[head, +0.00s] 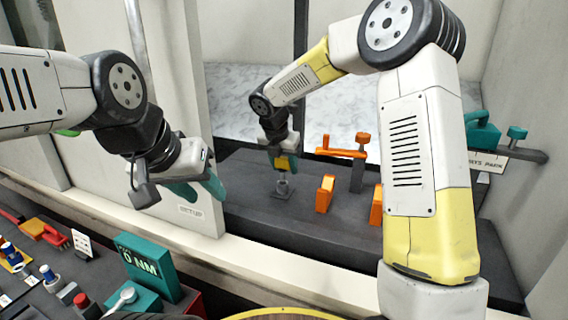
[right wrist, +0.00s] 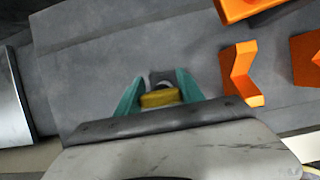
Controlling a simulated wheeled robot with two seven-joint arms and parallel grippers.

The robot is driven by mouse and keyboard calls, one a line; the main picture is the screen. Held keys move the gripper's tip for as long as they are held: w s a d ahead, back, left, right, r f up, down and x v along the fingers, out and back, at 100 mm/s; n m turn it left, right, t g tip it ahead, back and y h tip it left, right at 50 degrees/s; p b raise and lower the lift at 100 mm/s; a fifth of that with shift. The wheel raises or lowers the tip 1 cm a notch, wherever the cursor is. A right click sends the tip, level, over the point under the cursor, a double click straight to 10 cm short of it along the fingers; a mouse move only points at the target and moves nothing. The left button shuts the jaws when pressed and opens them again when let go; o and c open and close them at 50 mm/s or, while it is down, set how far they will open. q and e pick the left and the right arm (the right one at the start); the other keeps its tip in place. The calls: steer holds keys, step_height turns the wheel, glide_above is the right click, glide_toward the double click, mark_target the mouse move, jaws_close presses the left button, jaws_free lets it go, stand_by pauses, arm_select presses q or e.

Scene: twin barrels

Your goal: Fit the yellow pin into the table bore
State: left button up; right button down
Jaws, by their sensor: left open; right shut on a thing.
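The yellow pin (head: 285,164) is held upright between the teal fingers of my right gripper (head: 282,156). In the right wrist view the pin's yellow top (right wrist: 160,98) lies between the two fingers (right wrist: 159,94). A pale shank shows under the yellow part and meets a small dark square block (head: 283,190) on the grey table (head: 250,205), likely the bore. The same block (right wrist: 162,77) is partly hidden by the pin in the right wrist view. I cannot tell how deep the shank sits. My left gripper (head: 197,188) is open and empty, left of the opening.
Orange brackets (head: 325,194) and an orange clamp (head: 342,153) on a grey post stand right of the block. A teal torque display (head: 145,265) and a tool bench are at lower left.

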mark_target(282, 165)
steer(key=shift+f, duration=2.05)
steer(key=c, duration=0.7)
jaws_free()
steer(key=shift+o, duration=0.2)
steer(key=shift+r, duration=0.1)
steer(key=v, duration=0.7)
steer(key=shift+s+r, duration=0.2)
steer(key=shift+r, duration=0.05)
